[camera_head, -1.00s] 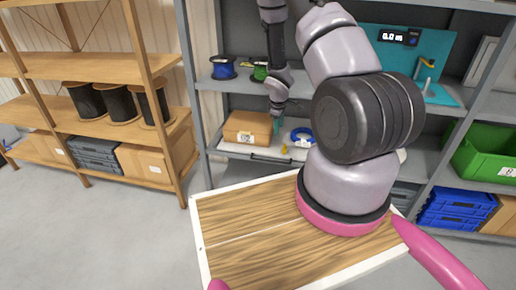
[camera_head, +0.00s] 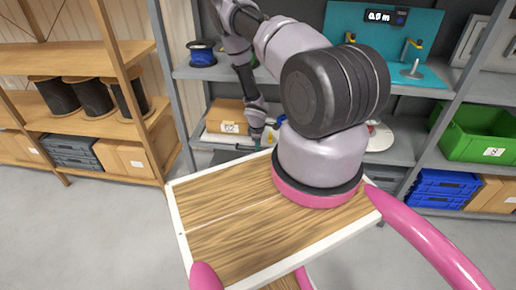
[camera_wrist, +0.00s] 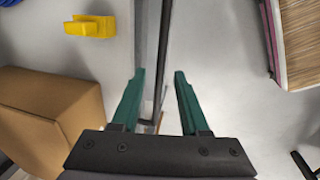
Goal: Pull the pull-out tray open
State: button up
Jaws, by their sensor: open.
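The pull-out tray is a shallow white tray in the grey shelving, partly hidden by my arm in the head view (camera_head: 212,138). In the wrist view its pale floor (camera_wrist: 95,55) lies left of the grey front edge. A thin dark handle bar (camera_wrist: 164,45) runs along that front, with a gap between them. My gripper (camera_wrist: 159,74) has two green fingers, open and empty. In the picture the bar passes between the fingertips; contact is not visible. In the head view my gripper is at the tray's front, its fingers mostly hidden.
A cardboard box (camera_wrist: 45,115), a yellow part (camera_wrist: 90,27) and a blue item (camera_wrist: 10,3) sit on the tray. A wooden rack with black reels (camera_head: 90,97) stands left. A green bin (camera_head: 478,133) and blue crates (camera_head: 437,188) are right. Grey floor lies in front.

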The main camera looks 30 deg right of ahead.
jog(key=shift+f, duration=0.65)
jog(key=shift+d, duration=0.1)
grip_shut()
dwell(0.9)
